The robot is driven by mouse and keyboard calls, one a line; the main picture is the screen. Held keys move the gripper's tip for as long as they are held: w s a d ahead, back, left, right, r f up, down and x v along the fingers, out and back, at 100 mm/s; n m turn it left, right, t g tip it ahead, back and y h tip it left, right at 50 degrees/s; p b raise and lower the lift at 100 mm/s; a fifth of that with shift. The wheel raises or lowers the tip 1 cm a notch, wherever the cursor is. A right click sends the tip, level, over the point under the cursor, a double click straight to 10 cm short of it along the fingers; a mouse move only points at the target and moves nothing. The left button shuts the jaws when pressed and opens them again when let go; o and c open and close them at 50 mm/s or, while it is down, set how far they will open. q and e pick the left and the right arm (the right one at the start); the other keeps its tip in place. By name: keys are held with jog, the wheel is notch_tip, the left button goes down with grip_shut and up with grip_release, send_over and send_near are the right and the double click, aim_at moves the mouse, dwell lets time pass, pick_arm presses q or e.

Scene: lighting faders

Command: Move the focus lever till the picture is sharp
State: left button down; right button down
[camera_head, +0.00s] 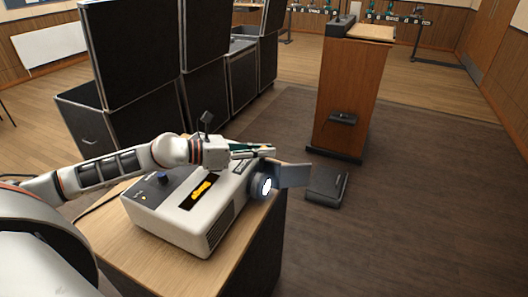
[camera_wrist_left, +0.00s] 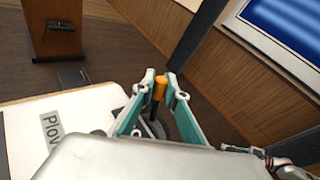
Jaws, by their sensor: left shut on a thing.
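A white projector (camera_head: 225,207) sits on a wooden-topped stand, its lit lens (camera_head: 263,187) facing right. The focus lever, with an orange tip (camera_wrist_left: 159,88), stands up between the fingers of my left gripper (camera_wrist_left: 164,79) in the left wrist view. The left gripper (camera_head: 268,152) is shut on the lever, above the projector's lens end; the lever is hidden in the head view. A screen with a blue, banded picture (camera_wrist_left: 290,22) is cut off at the top right of the left wrist view. I cannot tell how sharp it is. My right gripper is not in view.
The stand's wooden top (camera_head: 110,235) shows around the projector. A grey flap (camera_head: 294,175) is beside the lens. Black cases (camera_head: 130,50) stand behind, and a wooden lectern (camera_head: 345,90) farther right. A dark box (camera_head: 326,187) lies on the floor. The right floor is clear.

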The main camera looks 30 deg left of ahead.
pick_arm(q)
jog(key=c, duration=2)
grip_release()
jog(key=shift+v, duration=6)
